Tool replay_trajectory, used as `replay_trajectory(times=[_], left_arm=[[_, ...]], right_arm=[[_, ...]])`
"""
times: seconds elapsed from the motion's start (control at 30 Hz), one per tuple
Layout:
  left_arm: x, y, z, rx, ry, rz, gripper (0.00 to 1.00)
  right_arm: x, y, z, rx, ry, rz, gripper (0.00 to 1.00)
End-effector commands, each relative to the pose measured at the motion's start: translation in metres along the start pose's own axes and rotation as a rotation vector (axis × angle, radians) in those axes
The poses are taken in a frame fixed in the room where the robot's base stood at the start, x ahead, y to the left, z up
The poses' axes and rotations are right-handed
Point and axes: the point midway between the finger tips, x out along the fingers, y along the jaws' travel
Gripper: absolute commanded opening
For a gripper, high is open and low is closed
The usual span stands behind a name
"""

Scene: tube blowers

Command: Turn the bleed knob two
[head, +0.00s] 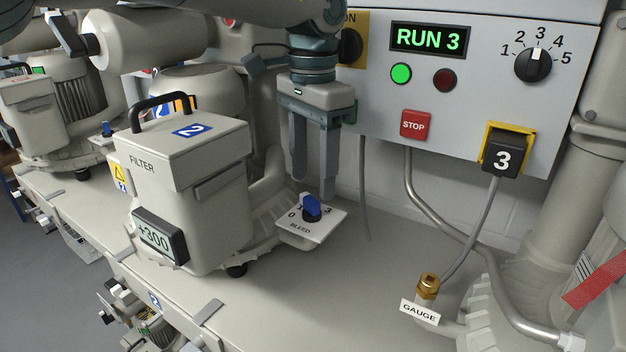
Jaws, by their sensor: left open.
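The bleed knob of blower 2 is a small blue knob (311,206) on a white plate (312,229) marked BLEED, beside the filter box. The figures 0, 1 and 3 show on the plate; the exact setting is hard to read. My left gripper (313,188) points down just above and behind the knob, its two fingers apart and empty. The fingertips look close to the knob; I cannot tell whether they touch it. The filter box (190,200) carries a blue 2 label and a display reading +300 (158,238). My right gripper is not in view.
A grey panel (470,110) behind has a RUN 3 display (428,38), a red STOP button (415,124) and a selector dial (533,62). A brass fitting (428,286) with a GAUGE label stands front right. The bench between knob and fitting is clear.

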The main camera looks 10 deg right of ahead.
Motion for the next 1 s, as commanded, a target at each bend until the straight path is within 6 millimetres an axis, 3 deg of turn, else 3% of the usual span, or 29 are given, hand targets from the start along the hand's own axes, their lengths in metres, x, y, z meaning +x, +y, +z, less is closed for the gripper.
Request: replay_trajectory(times=[0.3,0.67,0.87,1.0], left_arm=[[0.033,0.0,0.0,0.001,-0.001,0.0,0.52],[0.038,0.001,0.0,0.0,0.0,0.0,0.52],[0.038,0.0,0.0,0.0,0.0,0.0,0.1],[0.038,0.0,0.0,0.001,0.001,0.0,0.1]], right_arm=[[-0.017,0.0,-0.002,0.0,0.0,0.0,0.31],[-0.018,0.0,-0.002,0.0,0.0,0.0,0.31],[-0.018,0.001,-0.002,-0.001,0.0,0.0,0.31],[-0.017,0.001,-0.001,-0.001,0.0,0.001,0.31]])
